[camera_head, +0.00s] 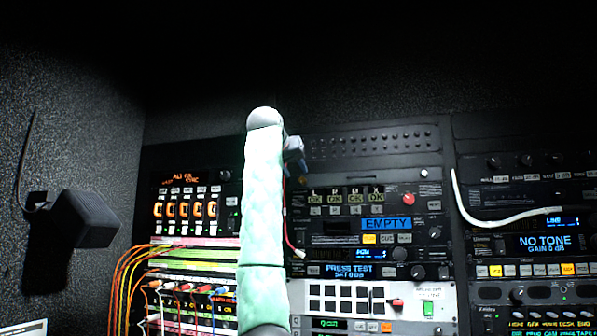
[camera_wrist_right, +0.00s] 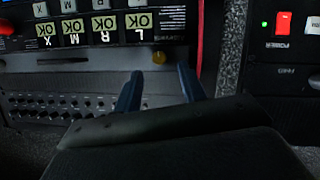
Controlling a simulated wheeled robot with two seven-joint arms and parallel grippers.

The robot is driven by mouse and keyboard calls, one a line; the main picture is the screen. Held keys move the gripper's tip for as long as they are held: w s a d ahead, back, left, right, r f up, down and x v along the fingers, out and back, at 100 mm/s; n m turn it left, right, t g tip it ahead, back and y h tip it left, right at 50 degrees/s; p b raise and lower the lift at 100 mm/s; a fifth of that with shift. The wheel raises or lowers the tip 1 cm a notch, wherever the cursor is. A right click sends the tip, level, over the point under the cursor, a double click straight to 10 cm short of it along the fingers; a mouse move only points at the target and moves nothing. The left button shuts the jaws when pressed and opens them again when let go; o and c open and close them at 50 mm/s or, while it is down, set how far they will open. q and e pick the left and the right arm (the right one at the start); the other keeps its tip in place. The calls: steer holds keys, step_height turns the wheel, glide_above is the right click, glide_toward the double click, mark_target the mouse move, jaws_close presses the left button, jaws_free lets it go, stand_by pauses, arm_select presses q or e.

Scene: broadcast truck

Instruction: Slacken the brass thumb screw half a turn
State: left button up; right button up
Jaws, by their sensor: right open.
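The brass thumb screw (camera_wrist_right: 159,87) shows in the right wrist view as a small yellow knob on a black panel, beside the row of lit OK keys. In that view it appears between the two blue fingers of my right gripper (camera_wrist_right: 160,71). The fingers are apart and nothing is held. I cannot tell whether they touch the screw or how far away it is. In the head view my right gripper (camera_head: 296,153) is small and partly hidden by my pale arm, near the upper left of the middle rack. My left gripper is not in view.
The OK keys (camera_head: 345,198) and a red knob (camera_head: 408,199) lie close by. A white cable (camera_head: 490,219) hangs across the right rack. Coloured patch cables (camera_head: 125,280) loop at the left rack. A dark box (camera_head: 85,218) is on the left wall.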

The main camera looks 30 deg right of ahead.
mark_target(301, 179)
steer(key=p+x, duration=0.1)
steer(key=x, duration=0.2)
steer(key=shift+d+r, duration=0.1)
steer(key=shift+d, duration=0.05)
steer(key=shift+w+d+f+p, duration=0.2)
steer(key=shift+d+f+p, duration=0.05)
steer(key=shift+p, duration=0.1)
jaws_close()
